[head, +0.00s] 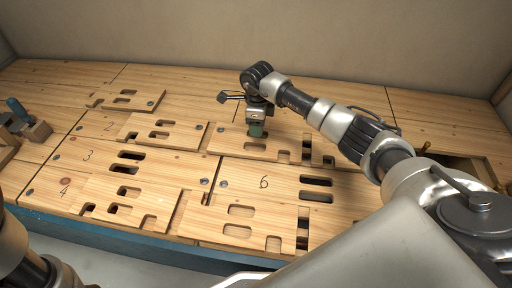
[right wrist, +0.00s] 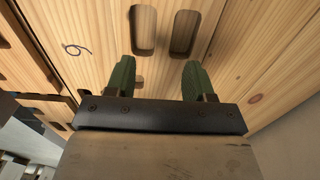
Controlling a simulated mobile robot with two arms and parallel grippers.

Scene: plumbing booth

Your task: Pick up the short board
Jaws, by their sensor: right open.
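Several loose pale wooden boards with slots and notches lie on the bench in the head view. One lies at the back left (head: 138,92), one at the centre left (head: 190,132), one at the front left (head: 112,192), one at the front middle (head: 212,220) and one under my right gripper (head: 228,140). My right gripper (head: 256,130) points down over the middle board. In the right wrist view its green fingers (right wrist: 158,80) are apart with nothing held, above slotted wood. My left gripper is out of view.
The wooden bench top (head: 185,80) has slots and handwritten numbers. A blue-handled tool (head: 18,108) stands at the far left. An open recess (head: 455,165) lies at the right. A plain wall (head: 200,35) stands behind. The back strip of the bench is mostly clear.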

